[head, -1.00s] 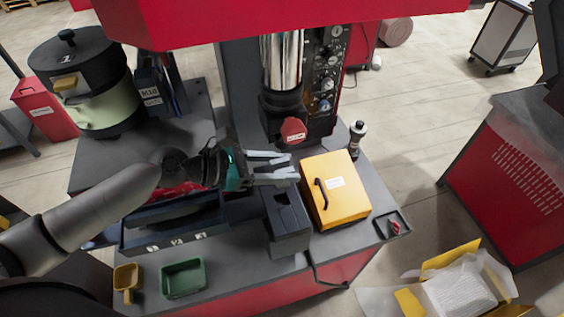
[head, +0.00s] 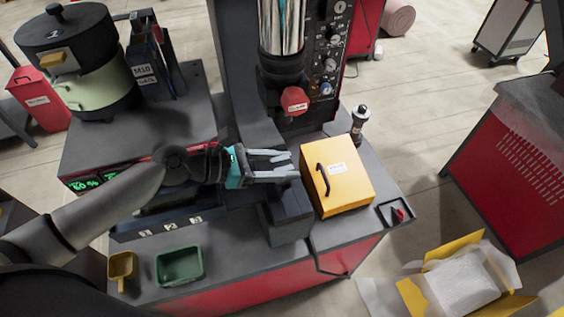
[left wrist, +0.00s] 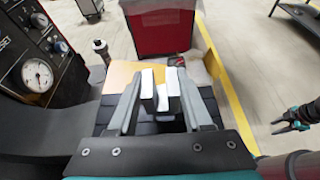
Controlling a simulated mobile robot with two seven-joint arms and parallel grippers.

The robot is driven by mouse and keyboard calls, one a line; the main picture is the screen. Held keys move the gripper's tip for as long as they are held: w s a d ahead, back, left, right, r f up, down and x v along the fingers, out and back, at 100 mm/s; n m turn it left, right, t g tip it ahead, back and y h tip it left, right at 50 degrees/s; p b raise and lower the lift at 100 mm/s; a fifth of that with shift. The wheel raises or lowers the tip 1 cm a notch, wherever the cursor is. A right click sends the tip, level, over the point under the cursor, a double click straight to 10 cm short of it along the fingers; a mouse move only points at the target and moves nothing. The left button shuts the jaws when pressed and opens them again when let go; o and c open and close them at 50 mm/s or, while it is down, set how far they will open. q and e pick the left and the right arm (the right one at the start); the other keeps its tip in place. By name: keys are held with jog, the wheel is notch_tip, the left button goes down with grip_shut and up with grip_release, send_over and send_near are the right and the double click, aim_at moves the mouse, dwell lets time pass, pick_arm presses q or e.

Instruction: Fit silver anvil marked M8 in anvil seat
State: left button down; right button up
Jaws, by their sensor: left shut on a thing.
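My left gripper (head: 284,164) reaches in from the left, below the press ram (head: 282,70). Its two grey fingers lie over the rear edge of a black block (head: 290,225) that looks like the anvil seat; the fingers hide part of the block's top. In the left wrist view the fingertips (left wrist: 161,85) close on a small pale-and-dark piece between them. It may be the silver anvil, but I cannot read an M8 mark. My right gripper (left wrist: 294,119) shows small at the right of the left wrist view, away from the block, its fingers apart.
A yellow box (head: 338,180) with a dark handle stands close right of the black block. A dark bottle-like tool (head: 358,122) stands behind it. A green tray (head: 180,266) and a yellow scoop (head: 122,268) are at the front left. A bowl feeder (head: 75,65) stands at the back left.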

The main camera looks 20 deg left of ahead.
pick_arm(q)
jog(key=shift+r+p, duration=0.1)
jog(key=shift+p, duration=0.9)
dwell(1.3)
jog(key=shift+f+b, duration=1.1)
jog(key=shift+f, duration=0.65)
jog(key=shift+c, duration=1.2)
grip_release()
jog(key=shift+r, duration=0.15)
